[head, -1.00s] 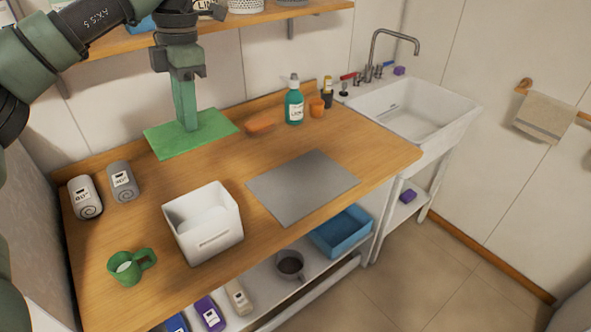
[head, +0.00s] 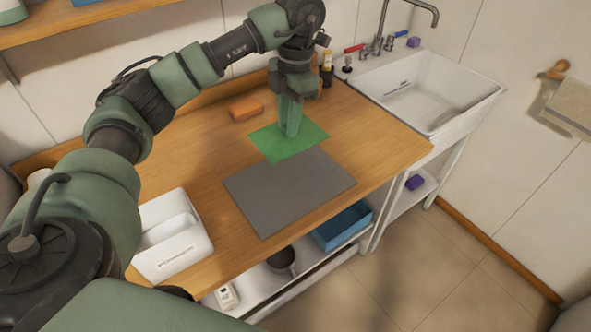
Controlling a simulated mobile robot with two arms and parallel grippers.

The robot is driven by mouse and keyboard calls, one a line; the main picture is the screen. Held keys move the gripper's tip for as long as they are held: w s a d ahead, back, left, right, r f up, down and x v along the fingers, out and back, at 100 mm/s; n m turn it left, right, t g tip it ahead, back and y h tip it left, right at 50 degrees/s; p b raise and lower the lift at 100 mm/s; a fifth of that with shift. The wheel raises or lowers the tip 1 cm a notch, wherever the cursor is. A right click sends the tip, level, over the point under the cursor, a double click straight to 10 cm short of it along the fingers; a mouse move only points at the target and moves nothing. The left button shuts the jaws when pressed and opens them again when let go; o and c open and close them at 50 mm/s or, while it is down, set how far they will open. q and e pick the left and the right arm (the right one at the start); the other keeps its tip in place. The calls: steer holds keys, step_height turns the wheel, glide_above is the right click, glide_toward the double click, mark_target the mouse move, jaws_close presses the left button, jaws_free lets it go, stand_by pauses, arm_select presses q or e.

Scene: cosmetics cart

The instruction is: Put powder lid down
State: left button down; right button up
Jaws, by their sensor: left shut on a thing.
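My left gripper (head: 291,118) points straight down and is shut on the flat green square lid (head: 272,147), which I take to be the powder lid. The lid is level, at the back edge of the grey mat (head: 290,190); I cannot tell whether it touches the worktop. The gripper hides the lid's middle. An open white box (head: 183,250) with something white inside stands at the lower left, partly behind my left arm. My right gripper is not in view.
An orange block (head: 245,109) lies left of the lid. The sink (head: 425,95) is at the right. A blue bin (head: 342,227) and a dark pan (head: 281,261) are on the shelf below. The grey mat is bare. My left arm covers the worktop's left part.

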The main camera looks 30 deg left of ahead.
arm_select(q)
step_height(320, 180, down, 11)
steer(key=shift+r, duration=0.1)
step_height(320, 180, down, 4)
steer(key=shift+f+p, duration=0.2)
steer(key=shift+p, duration=0.45)
steer(key=shift+f, duration=0.1)
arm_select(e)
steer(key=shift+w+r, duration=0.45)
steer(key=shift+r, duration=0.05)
arm_select(q)
steer(key=shift+f, duration=0.15)
steer(key=c, duration=1.3)
jaws_free()
steer(key=shift+o, duration=0.2)
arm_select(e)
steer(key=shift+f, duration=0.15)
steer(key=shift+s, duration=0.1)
